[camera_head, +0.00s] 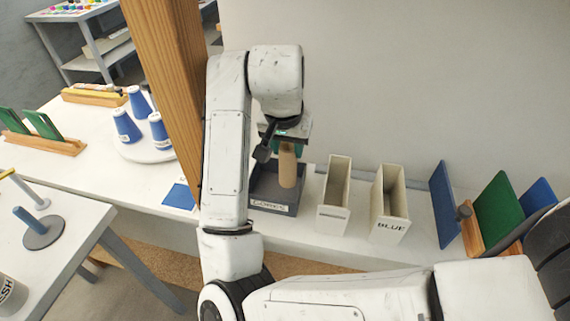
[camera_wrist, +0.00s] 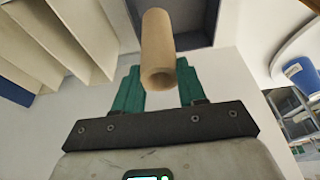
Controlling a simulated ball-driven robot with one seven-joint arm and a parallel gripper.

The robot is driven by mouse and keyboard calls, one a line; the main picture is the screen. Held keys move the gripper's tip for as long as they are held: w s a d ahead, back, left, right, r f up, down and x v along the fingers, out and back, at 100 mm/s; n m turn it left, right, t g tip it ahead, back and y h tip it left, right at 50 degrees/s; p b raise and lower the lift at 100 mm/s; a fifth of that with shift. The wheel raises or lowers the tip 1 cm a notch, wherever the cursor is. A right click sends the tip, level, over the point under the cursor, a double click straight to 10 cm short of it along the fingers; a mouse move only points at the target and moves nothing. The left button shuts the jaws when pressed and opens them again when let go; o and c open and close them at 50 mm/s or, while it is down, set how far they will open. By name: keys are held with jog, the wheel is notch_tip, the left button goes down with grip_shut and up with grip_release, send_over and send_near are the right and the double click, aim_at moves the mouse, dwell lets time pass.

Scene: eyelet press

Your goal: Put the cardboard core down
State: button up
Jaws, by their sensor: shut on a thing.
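The cardboard core (camera_head: 288,168) is a tan tube. It hangs upright below my gripper (camera_head: 283,143) in the head view, over a dark grey tray (camera_head: 272,207) with a label on its front that looks like "CORES". In the wrist view the core (camera_wrist: 157,45) stands between the green fingers of my gripper (camera_wrist: 160,84), with its open end facing the camera. My gripper is shut on the core. The tray (camera_wrist: 197,40) shows beyond the core in the wrist view. I cannot tell whether the core's lower end touches the tray floor.
Blue and green panels (camera_head: 497,207) stand farther right. A wooden post (camera_head: 165,80) rises at left, with blue cones on a white round plate (camera_head: 150,148) beyond.

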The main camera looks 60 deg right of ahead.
jog(key=shift+f+b, duration=0.55)
jog(key=shift+f, duration=1.6)
jog(key=shift+f, duration=0.2)
jog(key=o, duration=1.1)
jog(key=p+v, duration=0.2)
jog(key=v, duration=1)
jog(key=shift+r+p, duration=0.25)
jog(key=shift+p, duration=0.05)
